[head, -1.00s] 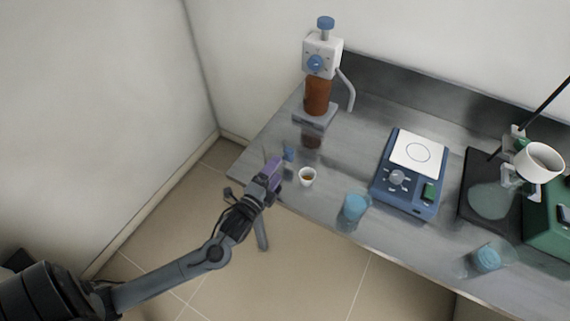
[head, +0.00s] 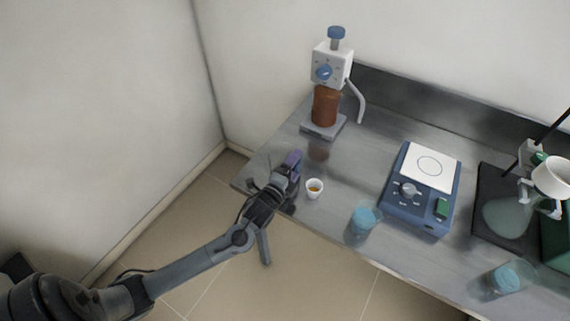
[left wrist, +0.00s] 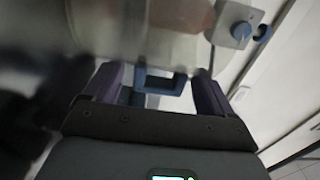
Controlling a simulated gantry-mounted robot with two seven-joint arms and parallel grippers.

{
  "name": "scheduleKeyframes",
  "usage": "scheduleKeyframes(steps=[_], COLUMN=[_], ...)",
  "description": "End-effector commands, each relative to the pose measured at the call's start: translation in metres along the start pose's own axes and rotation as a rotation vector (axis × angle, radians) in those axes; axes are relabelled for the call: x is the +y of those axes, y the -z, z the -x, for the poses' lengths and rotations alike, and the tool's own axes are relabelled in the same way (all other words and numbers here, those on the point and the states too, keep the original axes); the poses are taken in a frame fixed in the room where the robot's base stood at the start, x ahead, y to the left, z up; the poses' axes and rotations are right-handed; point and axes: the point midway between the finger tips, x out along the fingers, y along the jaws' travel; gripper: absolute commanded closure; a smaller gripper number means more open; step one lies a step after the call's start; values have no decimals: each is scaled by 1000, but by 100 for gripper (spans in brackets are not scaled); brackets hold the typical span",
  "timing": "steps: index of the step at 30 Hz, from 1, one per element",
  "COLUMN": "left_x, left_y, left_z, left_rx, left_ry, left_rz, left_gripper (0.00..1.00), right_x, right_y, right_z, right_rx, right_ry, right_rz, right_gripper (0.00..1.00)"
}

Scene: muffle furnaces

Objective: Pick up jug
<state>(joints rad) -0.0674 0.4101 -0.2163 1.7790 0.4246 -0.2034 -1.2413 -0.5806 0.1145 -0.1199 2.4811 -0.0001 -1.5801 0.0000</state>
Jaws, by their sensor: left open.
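In the left wrist view, a clear, see-through vessel that looks like the jug (left wrist: 140,32) fills the upper part, blurred and close. Its blue squared handle (left wrist: 160,80) lies between the two purple fingers of my left gripper (left wrist: 157,95). The fingers are apart, one on each side of the handle, and I see no grip on it. In the head view, my left gripper (head: 292,161) is at the bench's near left part, left of the small white cup. The clear jug is hard to make out there and its handle is hidden. My right gripper is not in view.
A bottle dispenser (head: 325,105) stands behind the left gripper. A small white cup (head: 314,190) with orange liquid is close on its right. Blue-filled beakers (head: 364,222), a blue hotplate (head: 415,205) and a clamped white vessel (head: 553,177) are farther right. The bench's front edge runs below.

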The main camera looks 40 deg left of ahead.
Motion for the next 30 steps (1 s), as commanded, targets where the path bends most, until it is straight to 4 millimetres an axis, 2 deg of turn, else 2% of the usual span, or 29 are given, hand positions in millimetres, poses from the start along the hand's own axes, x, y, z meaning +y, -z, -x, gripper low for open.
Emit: scheduleKeyframes(steps=[6,15,27,30], left_x=[1,1,0,0], left_y=[0,0,0,0], left_z=[-22,-25,-25,-25], left_rx=[0,0,1,0], left_ry=[0,-1,0,0], left_rz=[0,0,0,0], left_gripper=[15,16,76,76], right_x=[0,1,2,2], right_y=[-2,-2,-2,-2], right_z=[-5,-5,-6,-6], right_rx=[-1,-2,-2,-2], right_ry=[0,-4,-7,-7], right_rz=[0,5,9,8], right_gripper=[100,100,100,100])
